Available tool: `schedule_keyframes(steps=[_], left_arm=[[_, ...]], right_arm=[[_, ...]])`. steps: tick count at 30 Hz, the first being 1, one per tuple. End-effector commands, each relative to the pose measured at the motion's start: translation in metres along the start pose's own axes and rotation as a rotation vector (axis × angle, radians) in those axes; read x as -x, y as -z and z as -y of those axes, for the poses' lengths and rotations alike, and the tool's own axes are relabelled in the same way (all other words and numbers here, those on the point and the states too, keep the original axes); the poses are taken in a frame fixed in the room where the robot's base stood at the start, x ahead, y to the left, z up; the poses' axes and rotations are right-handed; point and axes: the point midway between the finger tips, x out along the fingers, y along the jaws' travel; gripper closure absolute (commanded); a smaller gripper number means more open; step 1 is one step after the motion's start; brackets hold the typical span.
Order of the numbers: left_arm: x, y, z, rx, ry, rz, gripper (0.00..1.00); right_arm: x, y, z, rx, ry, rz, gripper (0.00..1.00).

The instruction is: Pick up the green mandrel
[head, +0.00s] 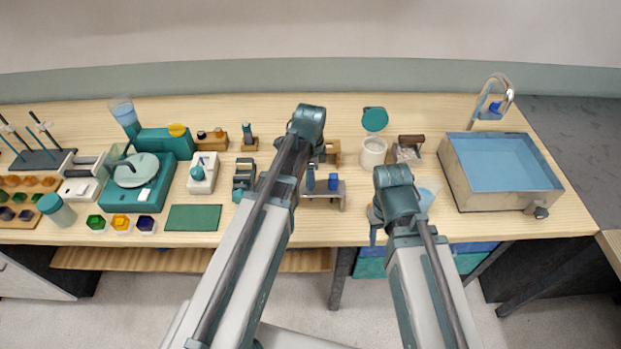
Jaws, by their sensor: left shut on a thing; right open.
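My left gripper (311,182) points down over a small grey stand (341,194) near the bench's front edge. Its own arm covers much of it. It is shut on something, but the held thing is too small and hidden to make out. I cannot clearly pick out the green mandrel; if it is at the stand, my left arm and gripper hide it. A short blue piece (333,182) stands at the stand just right of the gripper. My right gripper (376,222) is open near the front edge, partly hidden by its own wrist.
A white pot (373,152) and a clear blue-tinted cup (428,190) stand near my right wrist. A water basin (455,176) fills the right end. A green mat (193,217) and a teal device (118,200) lie to the left.

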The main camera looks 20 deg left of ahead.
Motion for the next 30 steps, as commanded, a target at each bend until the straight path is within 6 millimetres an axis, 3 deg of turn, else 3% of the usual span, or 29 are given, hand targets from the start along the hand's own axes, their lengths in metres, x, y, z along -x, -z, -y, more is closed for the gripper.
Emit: schedule_keyframes(steps=[15,20,30], left_arm=[[0.08,0.0,0.0,0.0,0.0,0.0,1.0],[0.088,0.0,0.0,0.0,0.0,0.0,1.0],[0.087,0.0,0.0,0.0,0.0,0.0,1.0]], right_arm=[[0.079,-0.005,-0.007,-0.001,0.001,0.0,0.5],[0.088,-0.005,-0.008,-0.005,0.001,0.0,0.5],[0.087,-0.005,-0.008,-0.005,0.001,0.0,0.5]])
